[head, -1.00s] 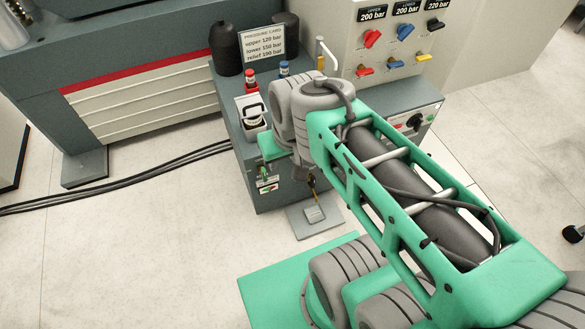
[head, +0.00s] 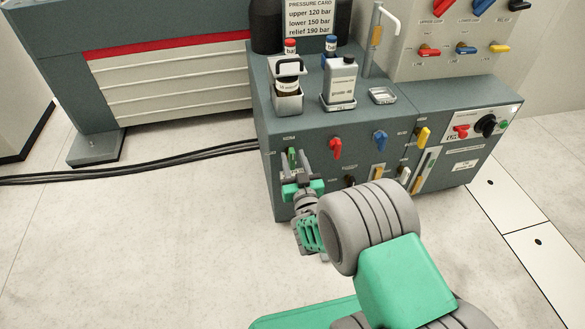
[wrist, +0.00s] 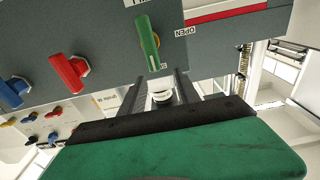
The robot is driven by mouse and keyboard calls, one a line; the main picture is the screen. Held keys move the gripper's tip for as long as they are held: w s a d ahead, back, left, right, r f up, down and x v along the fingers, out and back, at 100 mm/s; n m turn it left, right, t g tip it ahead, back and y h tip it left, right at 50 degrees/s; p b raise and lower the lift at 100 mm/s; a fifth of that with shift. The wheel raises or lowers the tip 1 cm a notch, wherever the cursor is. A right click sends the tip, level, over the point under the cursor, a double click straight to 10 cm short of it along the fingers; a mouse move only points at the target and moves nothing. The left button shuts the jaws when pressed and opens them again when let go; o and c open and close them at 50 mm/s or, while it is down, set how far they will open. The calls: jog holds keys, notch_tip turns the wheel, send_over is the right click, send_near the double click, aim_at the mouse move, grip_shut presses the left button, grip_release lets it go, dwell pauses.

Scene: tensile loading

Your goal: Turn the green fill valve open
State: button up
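The green fill valve (head: 291,157) is on the front face of the grey console, at its left end. In the wrist view the green handle (wrist: 147,42) is large at the top centre, beside an "OPEN" label to its right. It lies nearly along the picture's vertical there, tilted slightly. My gripper (head: 297,172) is right in front of the valve in the head view. In the wrist view my gripper (wrist: 161,77) has its two dark fingers spread apart, with the lower end of the handle near the gap. Nothing is clamped between them; I cannot tell whether either finger touches the handle.
A red valve (head: 335,147), a blue valve (head: 380,139) and a yellow valve (head: 423,136) sit to the right on the console front (head: 305,205). Bottles in holders (head: 289,101) stand on top. Black cables (head: 130,167) run along the floor at left.

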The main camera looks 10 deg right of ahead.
aim_at(293, 161)
jog(key=shift+g, duration=0.4)
jog(key=f, duration=0.4)
jog(key=shift+s+d+f, duration=0.1)
jog(key=shift+d, duration=0.1)
jog(key=w, duration=0.4)
jog(key=shift+w+d+b, duration=0.1)
jog(key=shift+w+b, duration=0.15)
jog(key=shift+b, duration=0.1)
jog(key=shift+r, duration=0.2)
grip_shut()
jog(key=shift+w, duration=0.1)
